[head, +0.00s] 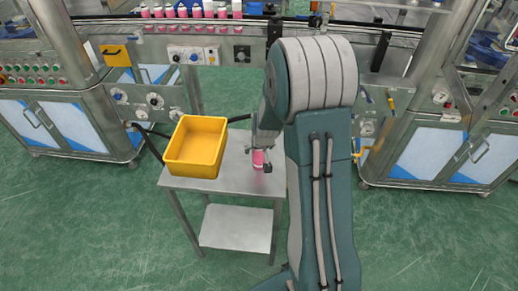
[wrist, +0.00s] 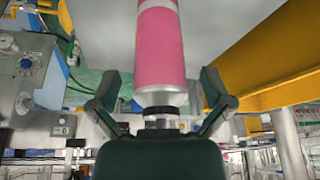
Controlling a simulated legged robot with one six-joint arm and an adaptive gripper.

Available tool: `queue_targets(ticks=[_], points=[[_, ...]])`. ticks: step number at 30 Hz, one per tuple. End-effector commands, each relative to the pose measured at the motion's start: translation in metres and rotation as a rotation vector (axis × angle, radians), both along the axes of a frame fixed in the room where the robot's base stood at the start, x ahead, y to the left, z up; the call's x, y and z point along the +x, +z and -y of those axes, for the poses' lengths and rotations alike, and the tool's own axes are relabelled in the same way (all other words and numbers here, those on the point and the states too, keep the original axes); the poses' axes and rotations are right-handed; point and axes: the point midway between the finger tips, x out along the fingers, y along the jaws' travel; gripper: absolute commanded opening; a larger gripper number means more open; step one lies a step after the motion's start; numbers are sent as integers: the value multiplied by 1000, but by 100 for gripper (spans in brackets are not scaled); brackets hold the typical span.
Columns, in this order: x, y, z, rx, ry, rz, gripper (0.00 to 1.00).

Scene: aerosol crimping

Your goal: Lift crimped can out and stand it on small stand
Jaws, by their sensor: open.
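A pink can (head: 258,159) with a pale top stands upright on the small metal stand (head: 232,185), towards its right side. In the wrist view the can (wrist: 160,45) shows inverted, with its pale shoulder, a dark ring and a narrow metal top nearest my gripper; its base is out of frame. My gripper (wrist: 161,88) is open, with one finger on each side of the can's upper end and visible gaps between. In the head view my gripper (head: 259,147) is just above the can and partly hidden by my arm.
A yellow bin (head: 196,146) sits on the left part of the stand, close to the can. Behind is a machine line with knobs and a row of pink cans (head: 183,11). Cabinets stand left and right. Green floor lies open around the stand.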

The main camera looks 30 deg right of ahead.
Motion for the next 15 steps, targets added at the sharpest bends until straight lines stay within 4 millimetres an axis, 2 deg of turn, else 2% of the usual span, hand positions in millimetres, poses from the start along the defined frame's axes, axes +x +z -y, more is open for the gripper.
queue_targets(ticks=[8, 15], points=[[-3, 9, -1, -1, 0, 3, 100], [-17, 46, -4, -2, 1, 5, 100]])
